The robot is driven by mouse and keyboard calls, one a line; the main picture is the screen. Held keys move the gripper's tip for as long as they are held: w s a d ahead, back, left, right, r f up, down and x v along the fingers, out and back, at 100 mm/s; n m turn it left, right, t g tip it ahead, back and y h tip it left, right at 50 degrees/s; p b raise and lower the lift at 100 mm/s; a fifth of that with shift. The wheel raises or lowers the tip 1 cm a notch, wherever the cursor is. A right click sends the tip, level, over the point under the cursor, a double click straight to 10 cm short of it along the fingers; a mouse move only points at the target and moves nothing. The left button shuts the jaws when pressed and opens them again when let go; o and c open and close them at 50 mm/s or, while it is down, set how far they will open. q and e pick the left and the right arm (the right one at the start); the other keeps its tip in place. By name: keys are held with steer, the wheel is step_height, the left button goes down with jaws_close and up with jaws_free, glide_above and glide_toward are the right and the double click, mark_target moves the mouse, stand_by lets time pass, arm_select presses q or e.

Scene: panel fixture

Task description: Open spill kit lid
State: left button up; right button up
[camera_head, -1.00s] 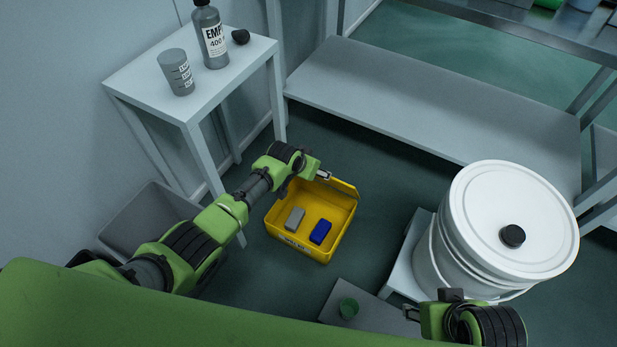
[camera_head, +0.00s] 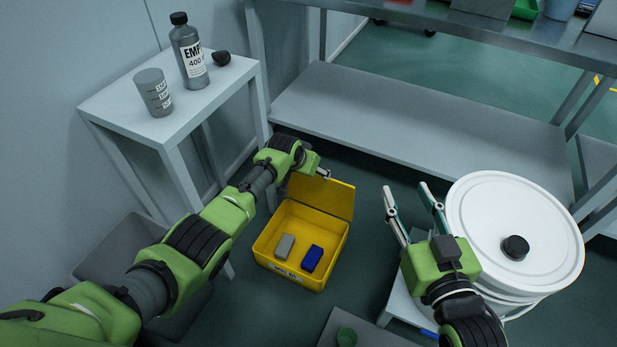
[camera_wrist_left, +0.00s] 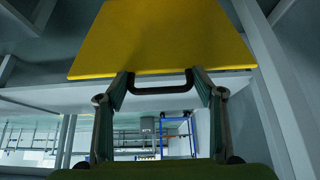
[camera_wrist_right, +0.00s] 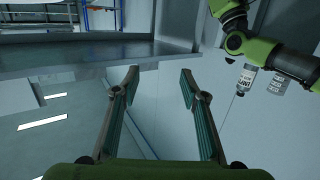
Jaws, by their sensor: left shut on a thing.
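The yellow spill kit box (camera_head: 262,244) stands on the floor in the head view, with a grey block (camera_head: 285,247) and a blue block (camera_head: 313,258) inside. Its lid (camera_head: 325,197) stands raised at the back edge, and the inside is exposed. My left gripper (camera_head: 324,174) is at the lid's upper edge, shut on the lid's handle. The left wrist view shows the dark handle (camera_wrist_left: 160,90) between the fingers and the yellow lid (camera_wrist_left: 160,40) beyond. My right gripper (camera_head: 405,187) is open and empty, right of the box; its spread fingers also show in the right wrist view (camera_wrist_right: 160,75).
A white lidded drum (camera_head: 500,215) stands on a low stand at right. A small table (camera_head: 150,115) with a bottle (camera_head: 190,55) and a cup (camera_head: 153,92) is at left. A bench with a lower shelf (camera_head: 420,130) lies behind. A grey bin (camera_head: 120,250) is at lower left.

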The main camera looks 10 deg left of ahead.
arm_select(q)
steer(key=shift+w+a+r+b, duration=0.1)
steer(key=shift+w+r+b, duration=0.2)
steer(key=shift+w, duration=0.4)
arm_select(e)
steer(key=shift+w+a+r+t+y, duration=0.15)
steer(key=shift+r+t, duration=0.35)
steer(key=shift+r, duration=0.55)
steer(key=shift+a+r+t+y, duration=0.25)
steer(key=shift+r+t, duration=0.25)
steer(key=shift+r, duration=0.55)
arm_select(q)
steer(key=o, duration=1.3)
steer(key=shift+c, duration=0.2)
steer(key=shift+s+f, duration=0.1)
steer(key=shift+s, duration=0.1)
steer(key=v, duration=1.2)
